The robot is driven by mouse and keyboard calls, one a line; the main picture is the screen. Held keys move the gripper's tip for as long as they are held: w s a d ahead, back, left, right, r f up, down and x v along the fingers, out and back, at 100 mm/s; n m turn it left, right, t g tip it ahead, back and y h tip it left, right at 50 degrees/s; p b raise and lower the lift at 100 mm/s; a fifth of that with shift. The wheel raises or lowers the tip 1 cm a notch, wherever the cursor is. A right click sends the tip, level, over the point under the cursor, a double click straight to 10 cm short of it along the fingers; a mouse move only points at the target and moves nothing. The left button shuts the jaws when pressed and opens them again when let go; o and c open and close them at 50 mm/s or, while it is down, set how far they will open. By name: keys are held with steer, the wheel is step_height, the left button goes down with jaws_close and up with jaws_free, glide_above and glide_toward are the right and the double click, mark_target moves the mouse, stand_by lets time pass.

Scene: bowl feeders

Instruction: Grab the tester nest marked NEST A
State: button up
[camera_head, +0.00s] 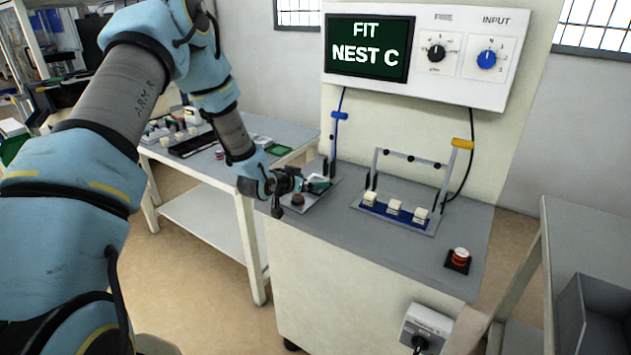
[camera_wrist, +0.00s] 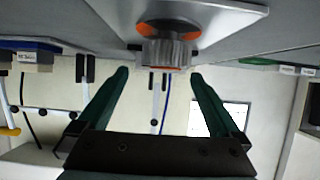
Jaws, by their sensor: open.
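The cream blocks (camera_head: 394,207) standing in a row of three on a blue base on the tester bench look like nests; their labels are too small to read, so I cannot tell which is NEST A. Some of them show at the left of the wrist view (camera_wrist: 38,66). My gripper (camera_head: 318,185) is at the bench's left side, over a grey plate, well left of the row. In the wrist view my teal jaws (camera_wrist: 158,73) are apart and empty. A grey ridged knob with orange (camera_wrist: 165,50) shows around the gap between their tips; contact cannot be told.
The screen (camera_head: 368,47) reads FIT NEST C. A hinged bar frame with a yellow handle (camera_head: 462,144) stands over the row. A blue-handled lever (camera_head: 339,115) rises behind my gripper. A red button (camera_head: 459,257) is at the front right. More cream blocks lie on the left table (camera_head: 210,170).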

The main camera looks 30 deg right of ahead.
mark_target(314, 177)
steer(key=shift+x, duration=1.1)
steer(key=c, duration=1.4)
steer(key=shift+r, duration=0.1)
steer(key=shift+c, duration=0.2)
